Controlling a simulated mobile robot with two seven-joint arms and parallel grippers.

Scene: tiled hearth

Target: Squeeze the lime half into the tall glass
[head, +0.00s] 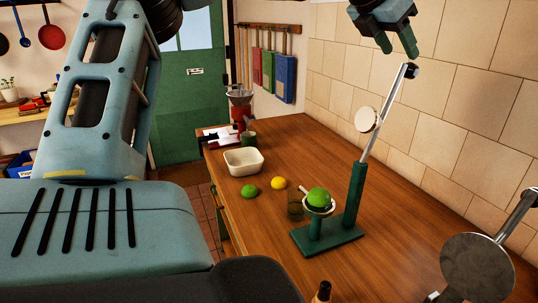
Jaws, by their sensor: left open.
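A green citrus press stands on the wooden counter, with a base (328,238), a post (354,195) and a raised metal lever (388,105) carrying a round pale disc (367,119). The lime half (319,196) sits as a green dome in the press's small cup, with the disc well above it. The tall glass (295,206) is a dark, see-through shape just left of the cup; whether it is under the cup I cannot tell. My left gripper (396,43) is open and empty, above and apart from the lever's top end. My right gripper is out of view.
A green lime (249,191), a yellow lemon (278,183) and a white dish (244,161) lie left of the press. A red grinder (239,108) stands behind. A round metal plate device (477,267) is at the lower right. The tiled wall (435,130) borders the counter.

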